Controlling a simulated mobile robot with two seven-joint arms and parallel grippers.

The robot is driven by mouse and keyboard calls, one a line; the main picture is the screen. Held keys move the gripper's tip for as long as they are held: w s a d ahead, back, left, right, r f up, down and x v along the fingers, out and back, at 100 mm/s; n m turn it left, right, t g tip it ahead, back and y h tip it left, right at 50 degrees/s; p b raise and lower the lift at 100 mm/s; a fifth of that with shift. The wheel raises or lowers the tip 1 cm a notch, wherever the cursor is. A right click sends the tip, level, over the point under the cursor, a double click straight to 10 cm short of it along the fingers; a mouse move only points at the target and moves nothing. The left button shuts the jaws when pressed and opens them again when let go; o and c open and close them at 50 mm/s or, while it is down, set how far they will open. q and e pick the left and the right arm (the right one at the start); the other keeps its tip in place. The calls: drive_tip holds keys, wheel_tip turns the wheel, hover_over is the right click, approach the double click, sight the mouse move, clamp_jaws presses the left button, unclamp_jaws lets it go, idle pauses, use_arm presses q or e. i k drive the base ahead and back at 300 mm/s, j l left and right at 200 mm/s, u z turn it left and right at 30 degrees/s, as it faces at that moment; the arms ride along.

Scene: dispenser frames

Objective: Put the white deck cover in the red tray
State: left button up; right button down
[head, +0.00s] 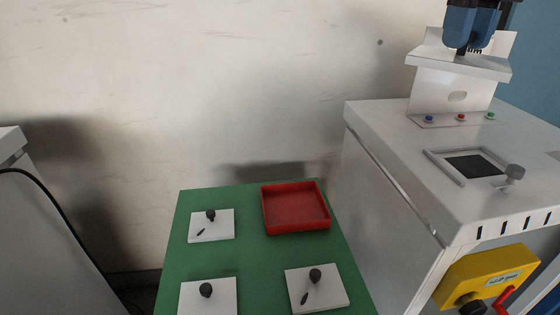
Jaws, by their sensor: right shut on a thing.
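My right gripper (465,42), blue with a dark tip, comes in at the top right edge and is shut on the white deck cover (446,62), a flat white plate. The cover is at the top of the white dispenser frame (445,95). I cannot tell if it rests there or is lifted. The red tray (297,208) is empty and sits at the back right of the green table top (255,255), to the left of and below the gripper. My left gripper is not in view.
Three white plates with black knobs lie on the green top: back left (226,228), front left (222,296) and front right (329,295). A white cabinet (400,165) stands on the right, with a yellow box (478,277) on its front. A wall is behind.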

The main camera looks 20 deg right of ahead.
sight(293, 209)
drive_tip(key=i+j, duration=0.1)
drive_tip(key=j, duration=0.95)
drive_tip(key=i+j, duration=0.15)
drive_tip(key=j, duration=0.4)
